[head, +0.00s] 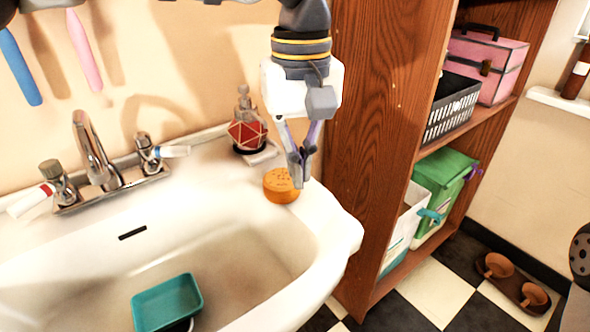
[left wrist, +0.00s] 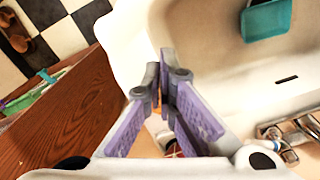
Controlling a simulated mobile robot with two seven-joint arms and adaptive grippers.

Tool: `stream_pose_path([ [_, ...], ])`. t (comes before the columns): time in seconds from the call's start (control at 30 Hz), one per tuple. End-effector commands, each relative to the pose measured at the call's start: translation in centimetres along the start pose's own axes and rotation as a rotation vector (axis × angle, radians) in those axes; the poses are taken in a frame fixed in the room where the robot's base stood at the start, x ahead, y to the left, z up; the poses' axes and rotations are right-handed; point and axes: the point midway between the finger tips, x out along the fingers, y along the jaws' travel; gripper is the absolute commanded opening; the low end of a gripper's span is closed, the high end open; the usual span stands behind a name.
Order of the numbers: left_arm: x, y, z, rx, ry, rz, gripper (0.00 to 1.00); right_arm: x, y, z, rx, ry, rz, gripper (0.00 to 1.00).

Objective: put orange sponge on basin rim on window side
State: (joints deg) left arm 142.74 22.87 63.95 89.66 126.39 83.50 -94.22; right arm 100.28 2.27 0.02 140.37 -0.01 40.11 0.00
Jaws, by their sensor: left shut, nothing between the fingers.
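The orange sponge (head: 281,186) is a round, thick piece resting on the right part of the basin rim (head: 335,225), the side toward the white ledge at the far right. My left gripper (head: 302,182) points down just right of the sponge, its fingertips shut with nothing between them. In the head view the fingertips overlap the sponge's right edge; I cannot tell whether they touch it. In the left wrist view the shut fingers (left wrist: 163,85) hide nearly all of the sponge. My right gripper is not in view.
A red faceted soap bottle (head: 248,130) stands behind the sponge. The faucet (head: 95,150) is at the left. A teal tray (head: 167,303) lies in the basin. A tall wooden shelf (head: 385,130) rises close on the gripper's right, holding boxes and a black basket (head: 452,108).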

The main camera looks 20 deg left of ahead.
Motion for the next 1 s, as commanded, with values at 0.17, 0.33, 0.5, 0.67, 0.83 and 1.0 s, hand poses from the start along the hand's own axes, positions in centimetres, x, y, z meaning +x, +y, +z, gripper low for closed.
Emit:
stream_pose_path([
  [0.17, 3.0, -0.1, 0.0, -0.001, -0.005, -0.006, 0.0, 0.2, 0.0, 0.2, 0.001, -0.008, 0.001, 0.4],
  [0.33, 6.8, -0.1, 0.0, -0.001, -0.004, -0.006, 0.0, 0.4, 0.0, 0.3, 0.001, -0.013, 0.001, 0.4],
  [0.5, 10.4, -0.1, 0.0, -0.001, -0.003, -0.005, 0.0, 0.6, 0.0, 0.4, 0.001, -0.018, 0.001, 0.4],
  [0.67, 10.0, 0.0, -2.8, -0.005, 0.0, -0.002, 0.0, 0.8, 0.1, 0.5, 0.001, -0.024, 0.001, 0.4],
  [0.83, 9.9, -0.1, -4.0, -0.003, 0.001, -0.002, 0.0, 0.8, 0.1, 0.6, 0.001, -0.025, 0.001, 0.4],
  [1.0, 9.9, -0.1, -4.1, -0.002, 0.001, -0.002, 0.0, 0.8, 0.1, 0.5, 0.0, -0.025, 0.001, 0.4],
])
